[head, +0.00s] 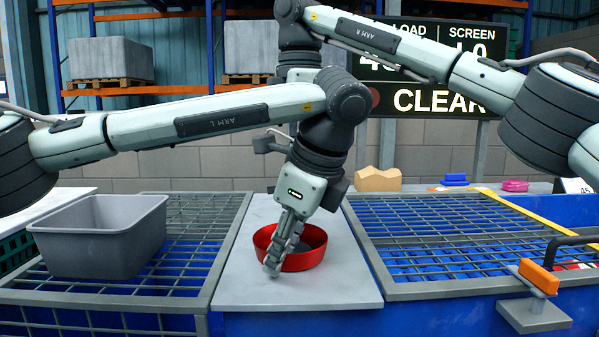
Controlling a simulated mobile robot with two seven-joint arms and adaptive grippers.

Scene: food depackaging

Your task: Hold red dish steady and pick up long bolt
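The red dish (306,262) is a round, shallow dish on the pale centre board (340,290). My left gripper (275,262) points down at the dish's front-left side. Its fingers overlap the rim and cover part of the wall. The fingers line up in this view, so I cannot tell whether they are shut on the rim. A grey patch shows inside the dish, but I cannot make out a long bolt. My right arm comes in from the right and its wrist drops behind my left arm. My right gripper is not clearly visible there.
A grey bin (95,240) stands on the left mesh grating (185,260). The right grating (450,235) looks mostly clear. An orange block (538,277) sits on a grey bracket at the front right. A tan block (378,180) and blue and pink items (515,186) stand behind.

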